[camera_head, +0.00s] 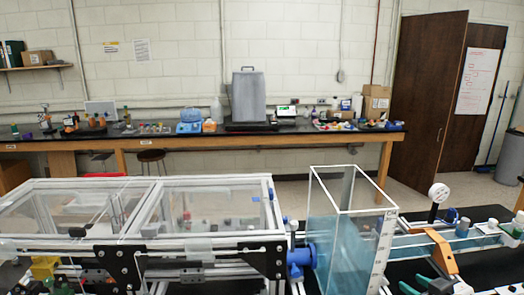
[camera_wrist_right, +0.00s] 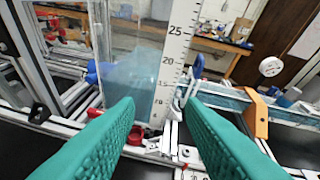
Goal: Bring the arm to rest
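My right gripper (camera_head: 425,285) shows at the bottom edge of the head view, in front of the clear tank and the rail. Its two teal fingers also show in the right wrist view (camera_wrist_right: 159,103). They are spread apart with nothing held between them. Beyond the fingertips stand the clear tank (camera_wrist_right: 130,65) with bluish water and a white scale with numbers (camera_wrist_right: 172,55). The rest of my right arm is mostly hidden. My left gripper shows in neither view.
An extrusion frame with clear panels (camera_head: 215,183) fills the left front of the head view. The water tank (camera_head: 340,235) stands right of it, with a rail and a round dial (camera_head: 439,192) farther right. A cluttered bench (camera_head: 250,137) runs along the back wall.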

